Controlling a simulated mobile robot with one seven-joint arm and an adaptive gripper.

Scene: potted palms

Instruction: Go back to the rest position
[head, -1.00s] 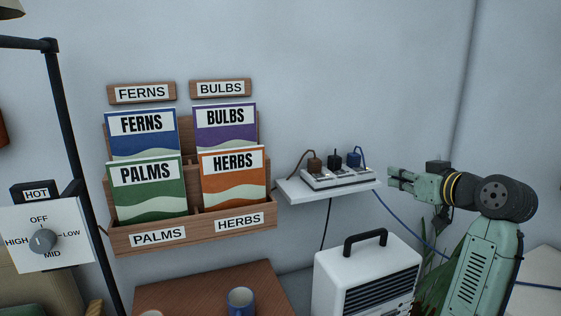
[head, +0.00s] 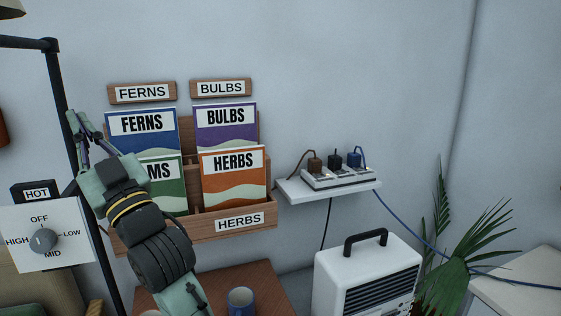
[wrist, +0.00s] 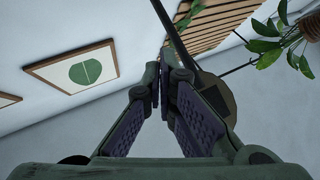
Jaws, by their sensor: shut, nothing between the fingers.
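My gripper (head: 84,133) is at the left in the head view, in front of the wall between the black pole and the blue FERNS packet (head: 143,128). Its fingers point up. In the wrist view my gripper (wrist: 160,72) has its fingertips together with nothing between them. My arm covers part of the green PALMS packet (head: 170,186) and hides the rack's PALMS label.
The wooden rack (head: 240,229) also holds the BULBS packet (head: 225,127) and HERBS packet (head: 234,175). A black pole (head: 66,120) is close by my gripper. A dial panel (head: 46,236) is lower left. The power strip (head: 338,177) and heater (head: 366,278) are right.

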